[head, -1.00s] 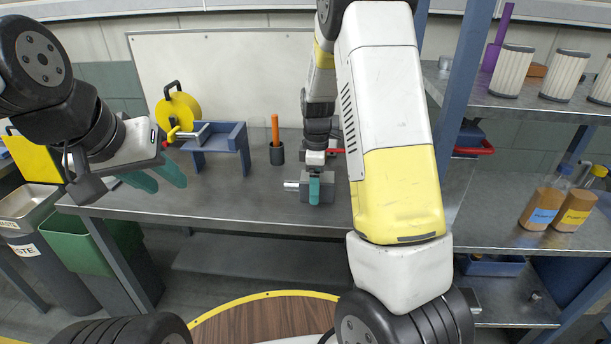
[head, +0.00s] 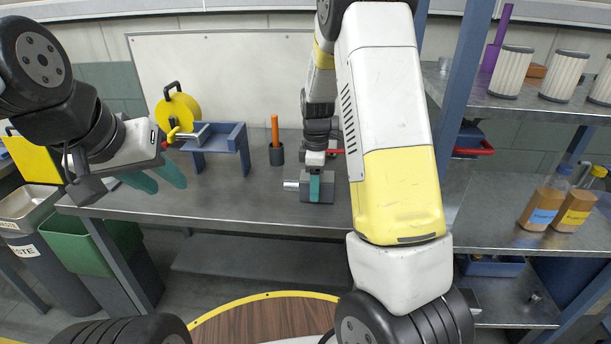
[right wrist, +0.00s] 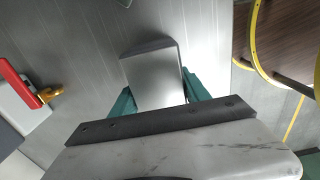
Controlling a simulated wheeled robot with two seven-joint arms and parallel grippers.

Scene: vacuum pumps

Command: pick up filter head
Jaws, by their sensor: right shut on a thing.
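The filter head, a grey block with a silver stub on its left (head: 326,188), is at the workbench (head: 240,205), near its front middle. My right gripper (head: 315,188) points down and is shut on it. In the right wrist view the grey filter head (right wrist: 155,78) sits between the teal fingers of my right gripper (right wrist: 160,98). The head view does not clearly show whether its underside touches the bench. My left gripper (head: 160,177) is open and empty at the left, above the bench's left end.
A blue stand (head: 220,140), a yellow reel (head: 178,112) and a dark cup with an orange handle (head: 277,150) stand toward the back. A red handle (right wrist: 20,82) shows beside the filter head. Right shelves hold white pleated filters (head: 511,72) and brown bottles (head: 543,205).

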